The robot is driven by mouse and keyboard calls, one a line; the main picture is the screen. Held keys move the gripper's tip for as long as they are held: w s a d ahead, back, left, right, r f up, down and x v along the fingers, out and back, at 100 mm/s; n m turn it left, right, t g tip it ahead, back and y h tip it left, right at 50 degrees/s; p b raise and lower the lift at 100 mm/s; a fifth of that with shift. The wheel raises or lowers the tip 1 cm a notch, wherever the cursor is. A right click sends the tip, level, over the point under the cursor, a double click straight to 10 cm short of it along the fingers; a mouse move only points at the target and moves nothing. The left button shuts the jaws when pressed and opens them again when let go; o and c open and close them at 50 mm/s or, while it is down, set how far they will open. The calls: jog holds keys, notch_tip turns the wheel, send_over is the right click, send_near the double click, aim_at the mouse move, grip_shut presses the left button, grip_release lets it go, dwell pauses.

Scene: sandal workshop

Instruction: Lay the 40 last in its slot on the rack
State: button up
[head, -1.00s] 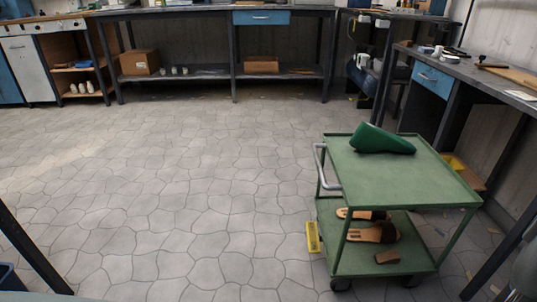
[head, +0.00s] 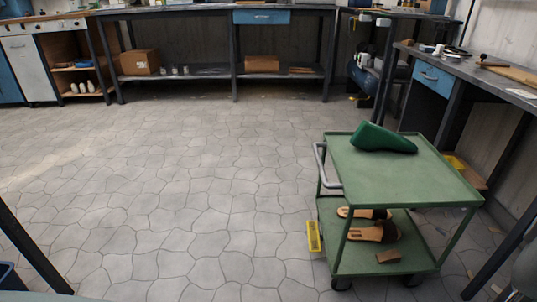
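A dark green shoe last (head: 383,139) lies on the top shelf of a green cart (head: 408,182) at the right in the head view. I cannot read a number on it. No rack with slots can be made out for certain. Small white lasts (head: 83,88) stand on a low shelf of the wooden cabinet at the far left. My gripper is not in view.
The cart's lower shelf holds sandals (head: 372,232) and a brown block (head: 388,256). A yellow object (head: 313,236) is at the cart's left side. Workbenches (head: 215,10) line the back and right. The tiled floor (head: 180,170) at left and middle is clear.

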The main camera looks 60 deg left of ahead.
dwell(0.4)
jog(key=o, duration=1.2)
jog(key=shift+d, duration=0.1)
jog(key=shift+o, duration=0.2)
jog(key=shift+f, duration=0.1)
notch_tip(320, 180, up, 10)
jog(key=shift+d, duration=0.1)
